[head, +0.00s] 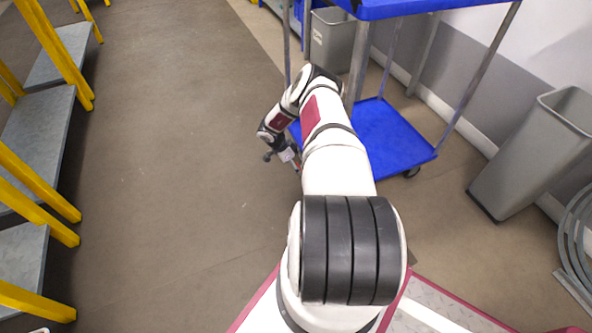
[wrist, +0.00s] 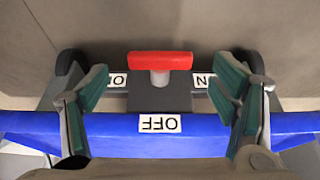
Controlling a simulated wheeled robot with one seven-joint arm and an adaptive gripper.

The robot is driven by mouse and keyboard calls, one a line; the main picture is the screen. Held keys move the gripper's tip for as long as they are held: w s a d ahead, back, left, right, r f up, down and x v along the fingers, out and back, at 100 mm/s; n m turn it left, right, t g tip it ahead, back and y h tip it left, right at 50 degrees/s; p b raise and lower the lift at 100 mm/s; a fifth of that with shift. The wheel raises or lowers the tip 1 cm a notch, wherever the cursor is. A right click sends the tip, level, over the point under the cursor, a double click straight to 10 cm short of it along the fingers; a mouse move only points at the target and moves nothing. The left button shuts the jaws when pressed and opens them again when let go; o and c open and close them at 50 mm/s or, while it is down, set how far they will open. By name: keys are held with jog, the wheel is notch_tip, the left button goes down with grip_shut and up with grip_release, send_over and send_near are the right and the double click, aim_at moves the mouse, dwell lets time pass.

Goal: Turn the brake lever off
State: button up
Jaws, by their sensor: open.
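The brake lever (wrist: 160,63) is a red T-shaped handle on a light stem, upper middle in the wrist view. It sits on a dark plate (wrist: 160,97) with an "OFF" label (wrist: 160,124) below it and two partly hidden labels at its sides, apparently reading "ON". My gripper (wrist: 160,85) is open, its green-padded fingers at the left and right of the lever and apart from it. In the head view my gripper (head: 290,157) is small beside the blue cart. The lever cannot be made out there.
A blue cart (head: 385,135) with metal posts stands ahead, its blue edge (wrist: 205,125) crossing the wrist view. Grey bins (head: 535,150) stand by the wall at right. Yellow-framed steps (head: 40,120) line the left. The floor between is clear.

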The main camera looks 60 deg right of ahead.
jog(key=shift+b+x, duration=0.35)
jog(key=shift+x, duration=0.8)
jog(key=c, duration=1.2)
jog(key=shift+o, duration=0.2)
